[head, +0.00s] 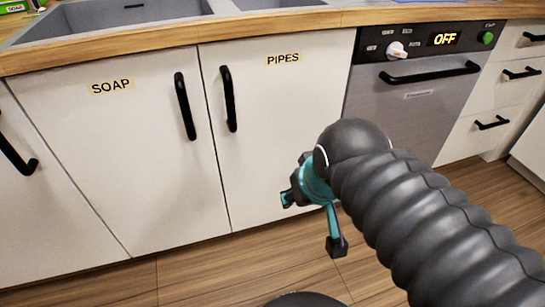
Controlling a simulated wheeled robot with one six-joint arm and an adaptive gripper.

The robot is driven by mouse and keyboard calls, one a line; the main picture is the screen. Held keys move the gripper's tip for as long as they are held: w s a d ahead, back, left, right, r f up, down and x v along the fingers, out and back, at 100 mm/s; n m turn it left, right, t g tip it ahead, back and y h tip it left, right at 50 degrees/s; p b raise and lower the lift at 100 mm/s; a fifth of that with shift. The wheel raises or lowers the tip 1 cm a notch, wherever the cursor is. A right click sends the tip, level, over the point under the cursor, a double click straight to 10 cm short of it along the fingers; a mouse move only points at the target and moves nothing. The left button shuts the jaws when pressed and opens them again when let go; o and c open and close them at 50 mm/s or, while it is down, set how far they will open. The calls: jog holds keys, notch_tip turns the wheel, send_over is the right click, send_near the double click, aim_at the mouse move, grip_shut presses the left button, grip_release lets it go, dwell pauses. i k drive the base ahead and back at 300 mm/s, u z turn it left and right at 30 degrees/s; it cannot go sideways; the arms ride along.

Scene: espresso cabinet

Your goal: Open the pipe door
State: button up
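The pipe door (275,160) is a white cabinet door labelled PIPES (283,59), and it is shut. Its black vertical handle (229,98) is near the door's upper left edge. My gripper (311,222) is teal and black, low in front of the door's lower right part. It is to the right of and below the handle, apart from it. Its two fingers look spread, with nothing seen between them. My dark ribbed arm hides part of the door's lower right and the floor.
A shut SOAP door (120,160) with its own black handle (185,106) adjoins on the left. A dishwasher (415,115) reading OFF stands on the right. The wooden counter (180,35) with a sink (120,14) is above. Wooden floor (200,275) in front looks clear.

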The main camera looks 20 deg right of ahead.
aim_at(270, 98)
jog(key=z, duration=0.4)
jog(key=k, duration=0.85)
jog(key=u, duration=0.45)
